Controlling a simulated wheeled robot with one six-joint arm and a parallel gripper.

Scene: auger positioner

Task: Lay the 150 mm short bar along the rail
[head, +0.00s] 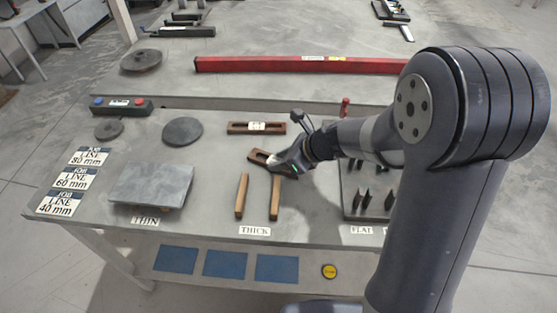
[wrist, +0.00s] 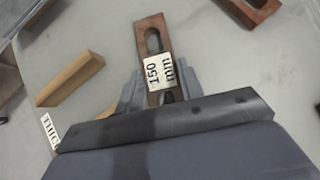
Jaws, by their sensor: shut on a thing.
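The 150 mm short bar (wrist: 154,36) is a brown slotted bar with a white "150 mm" label. My gripper (wrist: 158,88) is shut on it across the label, and one end sticks out beyond the fingers. In the head view the bar's free end (head: 258,156) shows left of my gripper (head: 281,166), low over the table; I cannot tell whether it touches the top. The red rail (head: 300,65) runs left to right across the back, well beyond my gripper, with small labels on its face.
A second brown slotted bar (head: 240,128) lies just behind. Two wooden strips (head: 241,197) lie in front, above the "THICK" label. A grey plate (head: 150,186), dark discs (head: 183,131) and a button box (head: 121,106) are left. A tray of dark parts (head: 352,205) is right.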

